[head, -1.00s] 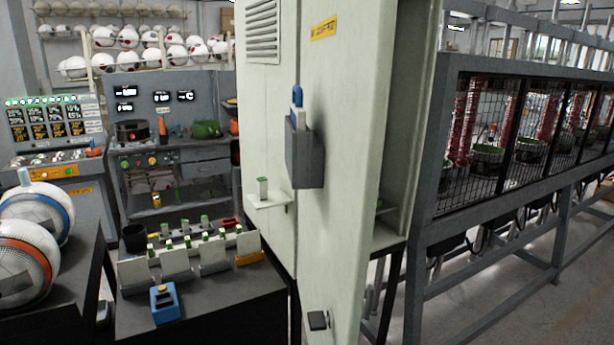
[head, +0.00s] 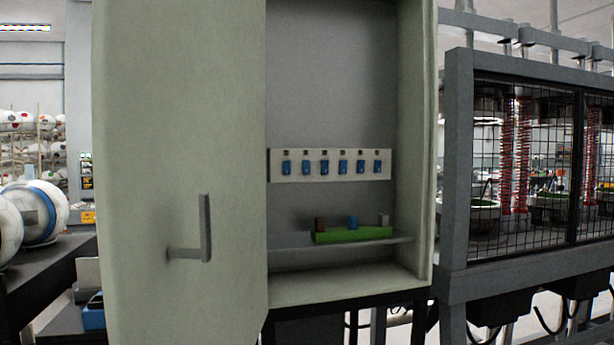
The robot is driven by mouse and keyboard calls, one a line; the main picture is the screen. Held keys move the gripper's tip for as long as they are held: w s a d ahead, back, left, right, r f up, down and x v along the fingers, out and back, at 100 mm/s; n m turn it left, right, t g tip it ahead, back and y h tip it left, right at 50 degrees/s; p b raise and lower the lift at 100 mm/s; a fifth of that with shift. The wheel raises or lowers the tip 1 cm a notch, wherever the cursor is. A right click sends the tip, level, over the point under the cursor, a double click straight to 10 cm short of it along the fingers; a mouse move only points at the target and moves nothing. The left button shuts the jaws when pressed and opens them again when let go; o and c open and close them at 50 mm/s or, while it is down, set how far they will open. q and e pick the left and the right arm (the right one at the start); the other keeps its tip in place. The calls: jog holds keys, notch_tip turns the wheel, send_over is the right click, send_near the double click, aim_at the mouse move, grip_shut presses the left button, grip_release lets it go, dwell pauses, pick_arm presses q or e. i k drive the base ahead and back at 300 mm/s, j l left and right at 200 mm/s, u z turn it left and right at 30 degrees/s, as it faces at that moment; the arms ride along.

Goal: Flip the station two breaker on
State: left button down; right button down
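A pale green cabinet (head: 420,140) stands open in front of me in the head view. Inside, on its back wall, a white strip (head: 330,178) carries a row of several blue breaker switches (head: 324,168). Small dark marks sit above each switch, too small to read, so I cannot tell which is station two. I cannot tell from here whether any switch is on or off. The left door (head: 180,120) stands open with a grey L-shaped handle (head: 204,235) on its face. Neither of my grippers is in view.
A shelf below the breakers holds a green block (head: 352,234) with small brown, blue and grey pieces. A caged press line (head: 525,160) runs along the right. A dark table with white balls (head: 40,210) is at the left.

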aim_at(306, 164)
jog(key=i+l, duration=0.1)
jog(key=l, duration=0.2)
jog(key=i+l+z, duration=0.55)
jog(key=i+l, duration=0.05)
jog(key=i, duration=0.05)
